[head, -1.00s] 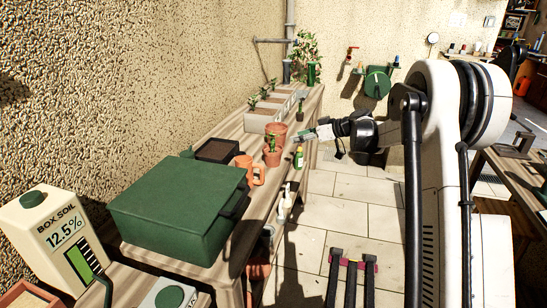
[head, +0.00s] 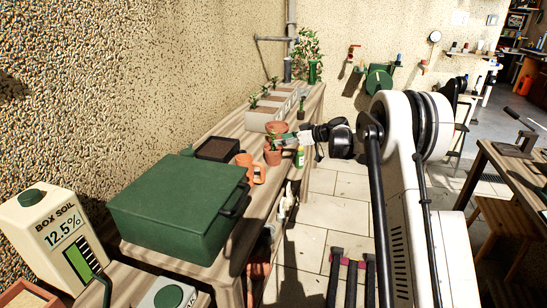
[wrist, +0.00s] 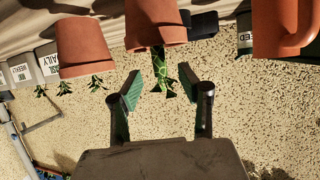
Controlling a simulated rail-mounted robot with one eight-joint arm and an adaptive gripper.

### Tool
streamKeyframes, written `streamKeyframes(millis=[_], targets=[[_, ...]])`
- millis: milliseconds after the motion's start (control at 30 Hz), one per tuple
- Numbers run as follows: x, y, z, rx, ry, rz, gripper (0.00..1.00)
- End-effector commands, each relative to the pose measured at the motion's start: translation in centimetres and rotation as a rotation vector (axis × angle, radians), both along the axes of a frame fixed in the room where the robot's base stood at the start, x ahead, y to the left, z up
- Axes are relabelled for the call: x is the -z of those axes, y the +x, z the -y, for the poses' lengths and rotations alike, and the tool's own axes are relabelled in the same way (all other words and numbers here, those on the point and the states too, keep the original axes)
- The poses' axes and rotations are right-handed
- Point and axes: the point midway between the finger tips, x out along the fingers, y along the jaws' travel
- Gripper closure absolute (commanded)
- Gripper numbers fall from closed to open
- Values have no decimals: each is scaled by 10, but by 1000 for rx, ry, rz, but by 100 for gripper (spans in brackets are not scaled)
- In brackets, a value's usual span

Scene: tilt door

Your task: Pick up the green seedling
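The green seedling (head: 270,144) stands in a terracotta pot (head: 272,158) on the wooden bench. The wrist picture appears upside down, so there the seedling (wrist: 160,70) hangs below its pot (wrist: 155,25), between my two green finger pads. My gripper (head: 288,142) is beside the pot in the head view, partly overlapping it. It is open in the wrist view (wrist: 161,82), with one finger on each side of the seedling. No contact shows, and the depth gap is unclear.
Another terracotta pot (wrist: 85,48) and an orange mug (head: 250,168) flank the seedling's pot. A small green bottle (head: 300,157) stands close by at the bench edge. A dark tray (head: 217,149), a large green box (head: 175,210) and pale planters with seedlings (head: 265,117) share the bench.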

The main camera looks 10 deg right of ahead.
Motion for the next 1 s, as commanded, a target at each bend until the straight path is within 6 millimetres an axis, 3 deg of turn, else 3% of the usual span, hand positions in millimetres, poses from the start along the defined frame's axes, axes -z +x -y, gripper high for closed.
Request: streamKeyframes(millis=[333,600,900,1000], targets=[[19,26,-30,-3,-1,1,62],[21,29,-33,1,0,0,62],[21,29,-33,0,0,0,100],[21,29,-33,0,0,0,100]])
